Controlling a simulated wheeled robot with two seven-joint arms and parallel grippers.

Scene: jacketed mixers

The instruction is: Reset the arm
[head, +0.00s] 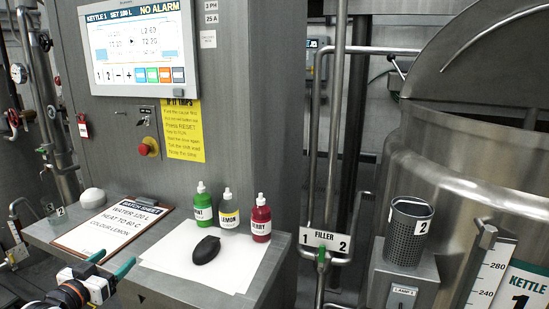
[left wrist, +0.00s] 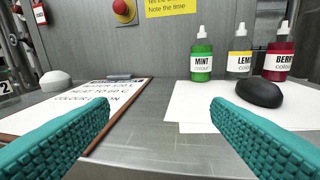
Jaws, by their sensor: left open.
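My left gripper (head: 118,259) is at the lower left of the head view, over the front edge of the steel shelf. In the left wrist view its two teal fingers (left wrist: 159,106) are wide apart, with only bare shelf between them. The clipboard with the batch sheet (head: 112,222) lies to the left of the fingertips. The white paper (head: 172,262) and the black mouse-shaped object (head: 205,250) lie to the right. My right gripper is in neither view.
Green mint (head: 203,208), yellow-labelled lemon (head: 229,215) and red berry (head: 261,222) bottles stand upright behind the paper. A red stop button (head: 148,147) is on the cabinet, below the lit panel (head: 140,45) reading "NO ALARM". The kettle (head: 460,160) stands at right.

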